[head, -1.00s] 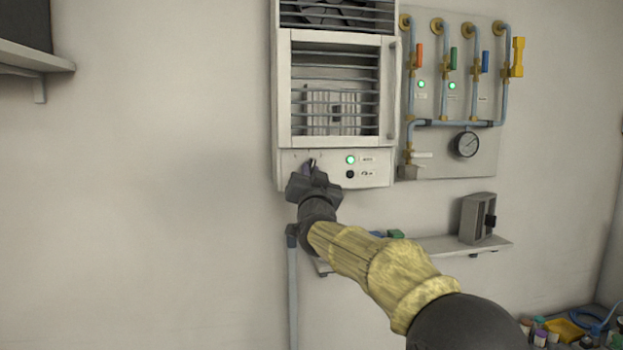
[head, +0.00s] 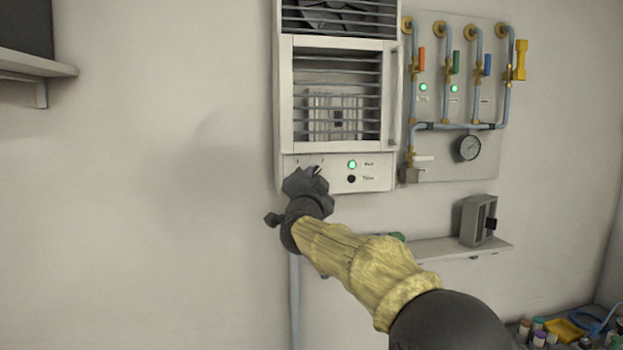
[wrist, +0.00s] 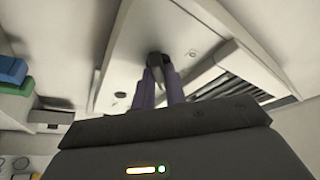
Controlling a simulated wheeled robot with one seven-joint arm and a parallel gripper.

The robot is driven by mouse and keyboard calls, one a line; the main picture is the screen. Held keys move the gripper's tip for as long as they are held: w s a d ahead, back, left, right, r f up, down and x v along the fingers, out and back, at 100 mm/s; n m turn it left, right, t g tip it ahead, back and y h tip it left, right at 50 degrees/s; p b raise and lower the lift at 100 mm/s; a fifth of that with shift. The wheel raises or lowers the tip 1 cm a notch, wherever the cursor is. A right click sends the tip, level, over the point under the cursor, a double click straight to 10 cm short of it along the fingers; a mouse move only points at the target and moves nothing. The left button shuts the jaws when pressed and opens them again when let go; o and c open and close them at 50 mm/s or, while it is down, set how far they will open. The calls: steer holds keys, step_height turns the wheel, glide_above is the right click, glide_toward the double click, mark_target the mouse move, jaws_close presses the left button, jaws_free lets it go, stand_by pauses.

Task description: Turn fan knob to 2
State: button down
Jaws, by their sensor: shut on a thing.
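The fan unit (head: 287,168) is a white wall box with a fan behind a grille at its top and a barred door below. Its lower panel carries a lit green light (head: 352,164) and a black button (head: 351,179). The dark fan knob (wrist: 155,60) shows in the wrist view between the tips of two purple fingers. My gripper (wrist: 159,76) is shut on the knob. In the head view my gripper (head: 314,172) is at the left of the lower panel and hides most of the knob. I cannot read which number the knob points to.
A pipe board (head: 490,165) with coloured valves and a gauge (head: 468,147) is on the wall to the right. A wall shelf (head: 450,250) with a grey box (head: 478,220) is below. Another shelf (head: 35,68) is at upper left. The wall at left is clear.

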steer(key=c, duration=1.4)
jaws_free()
steer(key=shift+c, duration=0.2)
steer(key=shift+s+f, duration=0.1)
steer(key=shift+s, duration=0.05)
steer(key=b+v, duration=0.6)
steer(key=v, duration=1.1)
steer(key=shift+f, duration=0.1)
